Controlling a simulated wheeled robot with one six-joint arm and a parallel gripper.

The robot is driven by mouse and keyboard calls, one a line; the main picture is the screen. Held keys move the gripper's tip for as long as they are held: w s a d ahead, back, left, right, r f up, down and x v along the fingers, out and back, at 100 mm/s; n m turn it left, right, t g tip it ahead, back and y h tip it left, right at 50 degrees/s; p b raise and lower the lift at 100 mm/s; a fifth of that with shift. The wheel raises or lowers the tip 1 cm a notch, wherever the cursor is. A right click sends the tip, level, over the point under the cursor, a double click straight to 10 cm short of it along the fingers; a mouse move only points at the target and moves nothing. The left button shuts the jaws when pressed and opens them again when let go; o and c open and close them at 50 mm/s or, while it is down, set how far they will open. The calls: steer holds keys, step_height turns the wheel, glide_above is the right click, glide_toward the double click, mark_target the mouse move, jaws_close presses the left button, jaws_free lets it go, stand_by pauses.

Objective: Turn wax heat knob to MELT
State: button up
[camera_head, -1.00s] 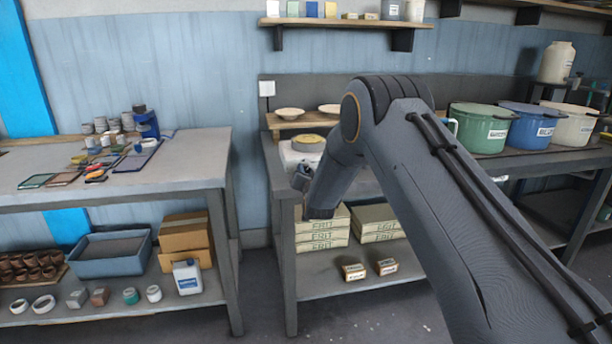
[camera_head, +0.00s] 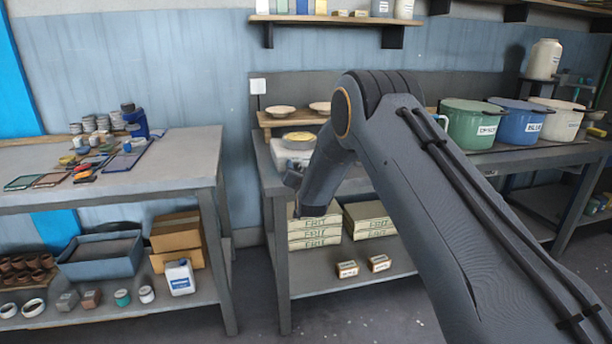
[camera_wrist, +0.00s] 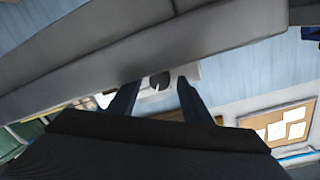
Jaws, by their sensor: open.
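The white wax heater (camera_head: 294,152) stands at the left end of the middle bench, with a round pan of yellowish wax (camera_head: 299,137) on top. My arm partly covers its front. In the wrist view a dark round knob (camera_wrist: 160,82) sits on the heater's white face (camera_wrist: 146,92). My gripper (camera_head: 291,181) is in front of the bench's left end, low beside the heater. In the wrist view its two fingers (camera_wrist: 158,95) are open, with the knob appearing between their tips. I cannot tell whether they touch it. The knob's markings are too small to read.
Two pale bowls sit on a wooden board (camera_head: 285,120) behind the heater. Green (camera_head: 470,128), blue (camera_head: 520,128) and white buckets stand to the right. A gap separates this bench from the left table (camera_head: 180,165).

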steer(key=n+p, duration=0.2)
steer(key=n, duration=0.1)
steer(key=n+p, duration=0.2)
steer(key=n, duration=0.2)
steer(key=shift+t, duration=0.3)
steer(key=shift+s+f, duration=0.1)
steer(key=shift+s, duration=0.15)
steer(key=s+d+g+h, duration=0.1)
steer(key=s+d+g, duration=0.2)
steer(key=s+d, duration=0.3)
steer(key=s+d+m+g, duration=0.1)
steer(key=s+d+g, duration=0.2)
steer(key=s+d, duration=0.3)
steer(key=s+d+g+h, duration=0.1)
steer(key=s+d+g, duration=0.2)
steer(key=s, duration=1.1)
steer(key=d, duration=0.3)
steer(key=shift+s+r+m+g+h, duration=0.3)
steer(key=shift+s+r+m+g, duration=0.05)
steer(key=shift+m+g, duration=0.05)
steer(key=shift+c, duration=0.3)
